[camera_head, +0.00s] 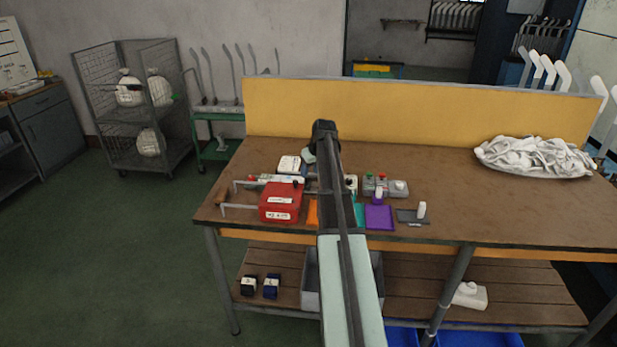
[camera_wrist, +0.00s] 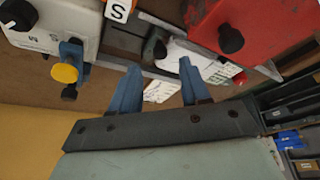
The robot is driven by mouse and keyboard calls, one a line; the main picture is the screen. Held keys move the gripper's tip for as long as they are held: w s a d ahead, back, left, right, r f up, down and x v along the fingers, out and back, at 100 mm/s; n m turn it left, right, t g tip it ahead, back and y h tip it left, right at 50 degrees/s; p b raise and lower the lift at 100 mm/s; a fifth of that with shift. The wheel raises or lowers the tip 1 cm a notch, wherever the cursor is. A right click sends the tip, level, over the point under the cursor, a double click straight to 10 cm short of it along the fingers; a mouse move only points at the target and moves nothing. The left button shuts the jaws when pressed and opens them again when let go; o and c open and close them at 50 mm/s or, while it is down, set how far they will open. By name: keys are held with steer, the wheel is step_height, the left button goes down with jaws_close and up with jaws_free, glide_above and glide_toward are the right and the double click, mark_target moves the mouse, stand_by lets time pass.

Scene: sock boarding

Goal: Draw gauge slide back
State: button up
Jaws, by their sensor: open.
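My gripper (camera_wrist: 160,84) is open, its two blue fingers apart with nothing visibly held between them. Beyond the fingers in the wrist view lie a metal rail (camera_wrist: 135,62) and a white piece with a black knob. In the head view the red box (camera_head: 281,203) sits at the bench's left, with rails and grey jaws (camera_head: 226,200) reaching left. I cannot tell which part is the gauge slide. My arm hides the fingertips there.
The brown bench (camera_head: 440,165) has a yellow back panel (camera_head: 400,115). Purple (camera_head: 379,218) and orange flat pieces lie near its front edge. A grey box with knobs (camera_head: 386,188) stands right of my arm. A white sock pile (camera_head: 535,157) is far right; bench between is clear.

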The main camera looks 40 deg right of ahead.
mark_target(307, 179)
steer(key=shift+x, duration=2.05)
steer(key=shift+c, duration=0.3)
jaws_close()
